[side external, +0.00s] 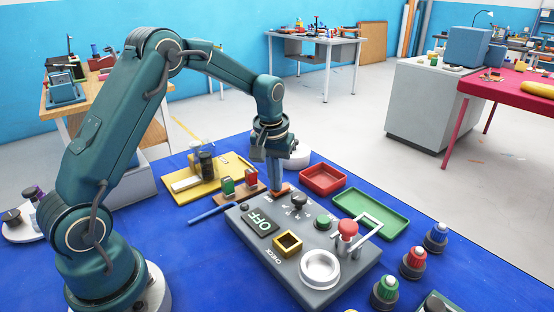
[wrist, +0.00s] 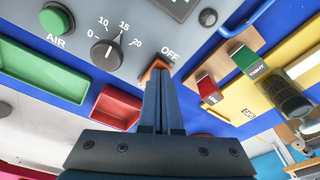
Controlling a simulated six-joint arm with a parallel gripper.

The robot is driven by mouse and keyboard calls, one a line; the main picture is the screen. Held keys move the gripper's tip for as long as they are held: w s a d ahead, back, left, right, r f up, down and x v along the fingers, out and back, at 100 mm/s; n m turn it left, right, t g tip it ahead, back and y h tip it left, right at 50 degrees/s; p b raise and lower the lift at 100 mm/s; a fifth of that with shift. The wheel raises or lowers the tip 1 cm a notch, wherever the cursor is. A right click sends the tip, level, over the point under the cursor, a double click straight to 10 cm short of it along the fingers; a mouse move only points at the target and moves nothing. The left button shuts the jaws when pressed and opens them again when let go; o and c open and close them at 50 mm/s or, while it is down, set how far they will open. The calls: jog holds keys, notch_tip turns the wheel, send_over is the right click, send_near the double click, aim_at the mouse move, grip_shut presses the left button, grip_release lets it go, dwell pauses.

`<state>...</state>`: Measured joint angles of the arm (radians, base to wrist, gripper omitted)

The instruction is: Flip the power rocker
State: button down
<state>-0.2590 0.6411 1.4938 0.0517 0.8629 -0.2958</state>
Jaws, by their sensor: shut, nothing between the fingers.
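The grey control panel (side external: 250,233) lies on the blue table, with a display reading OFF (side external: 262,222). The orange power rocker (wrist: 149,71) is at the panel's far edge, beside the printed word OFF. It is mostly hidden behind my fingers in the wrist view. My gripper (side external: 277,188) points straight down at that far edge, fingers together and empty. In the wrist view the fingertips (wrist: 160,73) overlap the rocker. I cannot tell whether they touch it, or which way it is tipped.
The dial knob (wrist: 105,52) and green AIR button (wrist: 57,19) are close by. A red tray (side external: 340,190) and green tray (side external: 392,227) lie behind. A wooden block with green and red switches (side external: 251,178) is left of my gripper.

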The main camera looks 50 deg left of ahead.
notch_tip(320, 180, up, 7)
dwell(0.9)
jog(key=s+d+r+m+t, duration=0.25)
jog(key=s+d+r, duration=0.4)
jog(key=r, duration=0.35)
jog(key=s+d+f+m, duration=0.1)
jog(key=s+d+f, duration=0.1)
jog(key=s, duration=0.4)
jog(key=s+d+f+m+t, duration=0.1)
jog(key=s+f+m, duration=0.1)
jog(key=s+f, duration=0.2)
jog(key=s, duration=0.3)
jog(key=shift+s+d+h, duration=0.25)
jog(key=shift+d+h, duration=0.1)
jog(key=shift+h, duration=0.05)
jog(key=shift+t, duration=0.25)
